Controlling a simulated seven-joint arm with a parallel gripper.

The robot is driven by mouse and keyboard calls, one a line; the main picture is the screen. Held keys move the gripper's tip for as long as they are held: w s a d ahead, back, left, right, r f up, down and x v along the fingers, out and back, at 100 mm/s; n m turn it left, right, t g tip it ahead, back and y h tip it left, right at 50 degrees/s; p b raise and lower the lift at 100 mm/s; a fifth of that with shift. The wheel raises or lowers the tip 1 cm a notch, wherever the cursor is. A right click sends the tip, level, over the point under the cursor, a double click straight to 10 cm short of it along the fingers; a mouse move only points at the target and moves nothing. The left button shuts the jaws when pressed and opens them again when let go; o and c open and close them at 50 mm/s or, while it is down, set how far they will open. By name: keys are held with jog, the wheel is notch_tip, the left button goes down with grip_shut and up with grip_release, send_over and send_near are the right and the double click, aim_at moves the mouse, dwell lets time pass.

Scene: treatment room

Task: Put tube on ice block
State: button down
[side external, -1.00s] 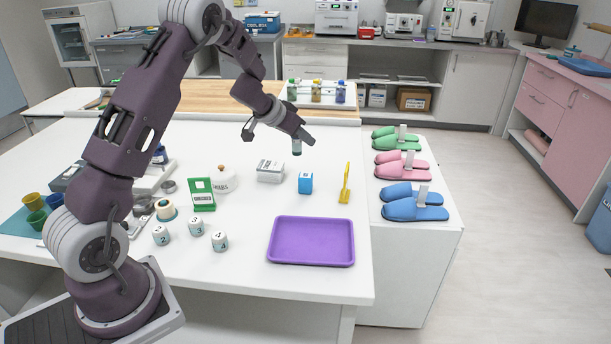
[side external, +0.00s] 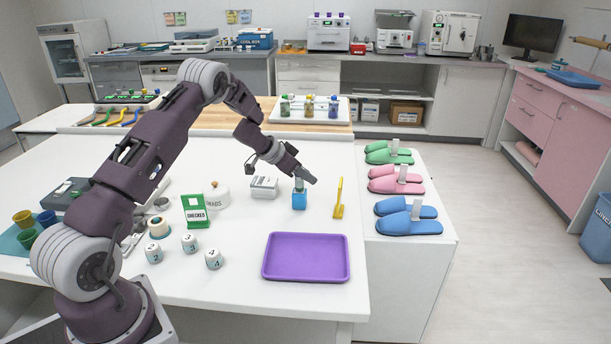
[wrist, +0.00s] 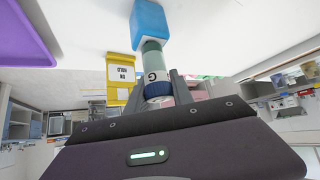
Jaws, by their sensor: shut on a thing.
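My gripper (side external: 302,177) is shut on a tube (side external: 299,186), which is upright over the small blue ice block (side external: 299,201) on the white table. In the wrist view the tube (wrist: 153,62) has a greenish-grey body, a white label with a dark letter and a dark blue cap. The cap end is between the fingers of my gripper (wrist: 157,90). The tube's far end overlaps the blue block (wrist: 150,20) in the wrist view. The two look in contact, but I cannot tell for sure whether the tube's weight rests on it.
A yellow sign (side external: 339,198) stands just right of the block. A white box (side external: 264,187) is to its left. A purple tray (side external: 306,258) lies in front. A green stand (side external: 194,209) and several numbered white pots (side external: 189,243) are further left. Slippers (side external: 408,216) lie at right.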

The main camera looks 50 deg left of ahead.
jog(key=shift+f, duration=0.1)
jog(key=c, duration=1.1)
grip_release()
